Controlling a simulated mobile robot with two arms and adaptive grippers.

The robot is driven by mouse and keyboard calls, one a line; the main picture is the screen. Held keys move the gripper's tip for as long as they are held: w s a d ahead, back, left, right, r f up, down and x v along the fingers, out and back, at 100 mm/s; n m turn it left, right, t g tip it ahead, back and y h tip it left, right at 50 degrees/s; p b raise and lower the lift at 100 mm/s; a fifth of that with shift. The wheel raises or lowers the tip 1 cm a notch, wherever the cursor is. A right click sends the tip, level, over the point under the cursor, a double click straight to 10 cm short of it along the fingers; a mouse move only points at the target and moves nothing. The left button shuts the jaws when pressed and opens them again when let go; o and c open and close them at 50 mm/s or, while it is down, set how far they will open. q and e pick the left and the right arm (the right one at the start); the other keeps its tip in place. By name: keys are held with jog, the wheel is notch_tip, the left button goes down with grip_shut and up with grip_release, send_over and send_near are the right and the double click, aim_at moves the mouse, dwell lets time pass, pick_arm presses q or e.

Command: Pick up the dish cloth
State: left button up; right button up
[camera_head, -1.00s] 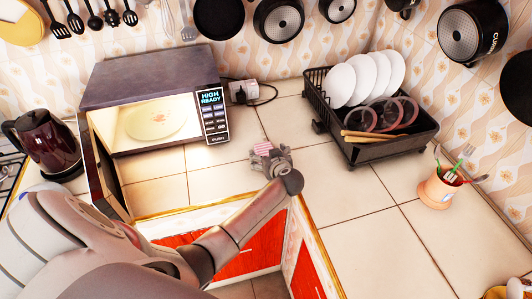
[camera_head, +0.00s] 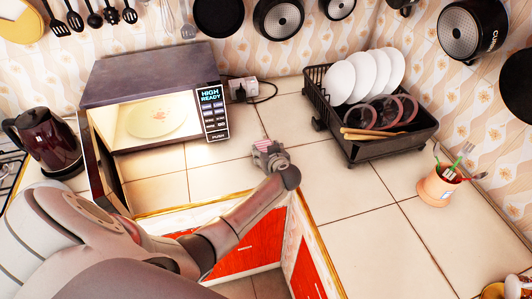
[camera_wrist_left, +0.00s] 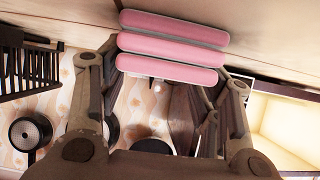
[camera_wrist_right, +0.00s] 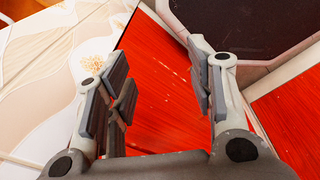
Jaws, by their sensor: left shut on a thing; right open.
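The dish cloth, with pink and pale stripes, shows between the fingers in the left wrist view (camera_wrist_left: 172,46). In the head view only a little of the cloth (camera_head: 263,145) shows, largely hidden by the gripper, on the tiled counter right of the microwave. My left gripper (camera_head: 266,153) is shut on the cloth at the counter. I cannot tell whether the cloth touches the tiles. My right gripper (camera_wrist_right: 162,95) is open and empty in the right wrist view, with red cabinet fronts beyond it; it does not show in the head view.
The microwave (camera_head: 150,75) stands left of the left gripper, its door open. A black dish rack (camera_head: 405,148) with plates stands to the right, and a utensil cup (camera_head: 437,188) beyond it. A kettle (camera_head: 45,140) is at far left. The counter in front of the rack is clear.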

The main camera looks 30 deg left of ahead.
pick_arm(q)
jog(key=shift+r, duration=0.15)
jog(key=shift+r+b, duration=0.35)
jog(key=shift+r, duration=0.05)
notch_tip(320, 180, up, 2)
jog(key=shift+b, duration=0.55)
jog(key=s+d+r+b, duration=0.3)
jog(key=s+d+r, duration=0.4)
jog(key=s+r, duration=0.3)
jog(key=shift+s, duration=1)
jog(key=shift+d, duration=0.1)
